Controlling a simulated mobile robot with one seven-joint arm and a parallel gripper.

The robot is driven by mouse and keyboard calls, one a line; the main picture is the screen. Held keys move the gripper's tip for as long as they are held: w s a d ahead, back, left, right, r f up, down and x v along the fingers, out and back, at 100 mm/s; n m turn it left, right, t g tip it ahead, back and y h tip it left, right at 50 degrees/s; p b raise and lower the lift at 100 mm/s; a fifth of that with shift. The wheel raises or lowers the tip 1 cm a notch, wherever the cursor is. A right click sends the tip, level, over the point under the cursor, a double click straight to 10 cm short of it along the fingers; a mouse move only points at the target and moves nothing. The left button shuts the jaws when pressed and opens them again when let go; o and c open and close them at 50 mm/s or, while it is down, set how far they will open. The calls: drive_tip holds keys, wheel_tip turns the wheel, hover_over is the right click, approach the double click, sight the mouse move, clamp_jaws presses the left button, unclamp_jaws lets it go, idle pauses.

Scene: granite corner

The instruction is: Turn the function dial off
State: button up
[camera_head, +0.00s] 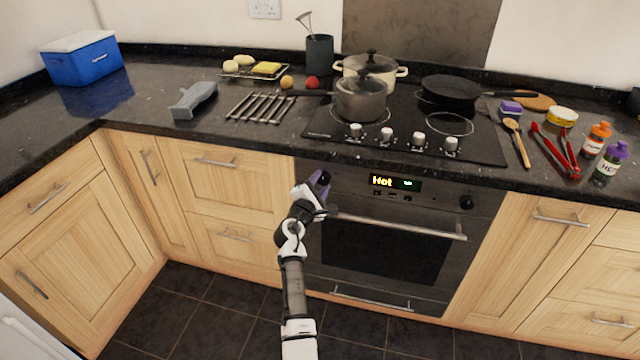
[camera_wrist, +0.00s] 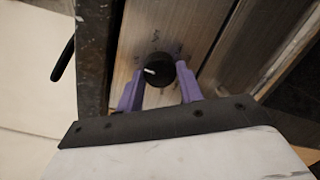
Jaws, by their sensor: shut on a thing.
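The function dial (camera_wrist: 157,69) is a round black knob with a short white mark on the oven's front panel, seen in the wrist view. My gripper (camera_wrist: 161,78) has its two purple fingers on either side of the dial, shut on it. In the head view my gripper (camera_head: 321,186) is at the left end of the oven panel and covers most of the dial there. The oven (camera_head: 385,245) has its door closed. Its display (camera_head: 394,183) shows "Hot" in yellow, with small green text beside it.
A second black dial (camera_head: 466,202) is at the panel's right end. The oven door handle (camera_head: 400,226) runs just below and right of my gripper. The dark counter edge (camera_head: 300,152) juts above it. The hob (camera_head: 410,130) above holds a saucepan (camera_head: 361,100) and a frying pan (camera_head: 452,91).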

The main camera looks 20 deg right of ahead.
idle(0.4)
drive_tip(key=o, duration=1)
drive_tip(key=b+v, duration=0.1)
drive_tip(key=v, duration=1.3)
drive_tip(key=shift+b, duration=0.35)
drive_tip(key=shift+d, duration=0.1)
